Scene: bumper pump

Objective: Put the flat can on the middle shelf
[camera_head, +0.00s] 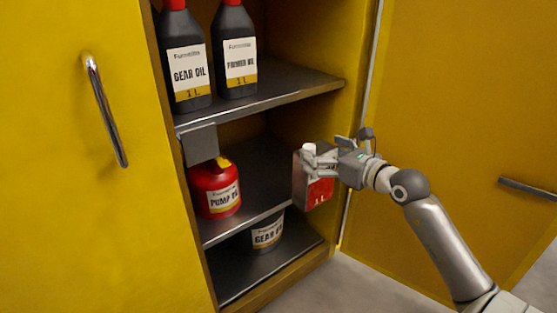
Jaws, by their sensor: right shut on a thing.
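The flat can (320,191) is grey and red with a white cap, and it is upright in my right gripper (312,160). My right gripper is shut on it near its top. The can is at the front right of the middle shelf (262,178), in front of the opening. I cannot tell whether its base touches the shelf. The back of the can and part of its top are hidden by the fingers. My left gripper is not in view.
A red pump oil can (214,190) stands at the left of the middle shelf. Two dark bottles (186,62) stand on the upper shelf (285,92). A tub (267,232) is on the bottom shelf. The yellow doors stand left (60,190) and right (450,100). The middle shelf's centre is clear.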

